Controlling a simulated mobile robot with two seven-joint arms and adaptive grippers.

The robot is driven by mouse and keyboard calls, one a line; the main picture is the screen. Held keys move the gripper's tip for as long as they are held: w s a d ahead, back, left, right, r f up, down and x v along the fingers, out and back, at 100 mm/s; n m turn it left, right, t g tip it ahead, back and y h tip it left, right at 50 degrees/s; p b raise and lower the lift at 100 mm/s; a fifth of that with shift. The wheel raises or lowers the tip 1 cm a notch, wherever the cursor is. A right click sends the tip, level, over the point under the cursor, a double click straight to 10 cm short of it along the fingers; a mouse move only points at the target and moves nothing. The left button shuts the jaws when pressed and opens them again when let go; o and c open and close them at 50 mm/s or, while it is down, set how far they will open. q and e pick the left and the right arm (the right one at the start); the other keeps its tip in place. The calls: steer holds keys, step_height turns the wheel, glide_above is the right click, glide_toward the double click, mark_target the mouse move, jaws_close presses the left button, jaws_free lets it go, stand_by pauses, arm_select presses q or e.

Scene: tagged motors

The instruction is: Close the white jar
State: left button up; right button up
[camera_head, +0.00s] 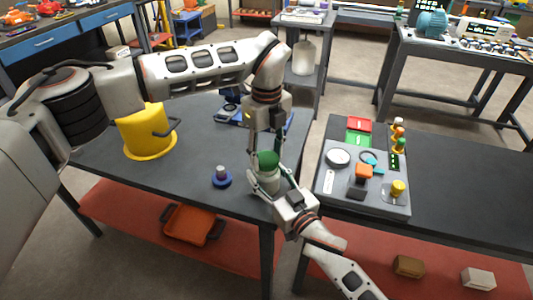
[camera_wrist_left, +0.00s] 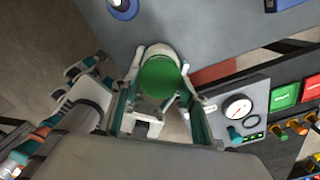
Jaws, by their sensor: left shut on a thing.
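In the left wrist view the round lid (camera_wrist_left: 160,77) hides most of the jar (camera_wrist_left: 162,50). My left gripper (camera_head: 267,150) comes down from above and is shut on the lid. I cannot tell whether the lid touches the jar's rim or how tightly it sits. My right gripper (camera_head: 270,186) reaches in from the lower right, its fingers on both sides of the jar's body, closed on it.
A yellow container (camera_head: 144,132) stands on the table (camera_head: 190,155) at the left. A small blue-based piece (camera_head: 221,178) lies left of the jar. A panel (camera_head: 338,205) with a gauge, buttons and knobs sits on the right table. An orange crate (camera_head: 190,225) is on the lower shelf.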

arm_select(q)
steer(key=shift+f, duration=0.55)
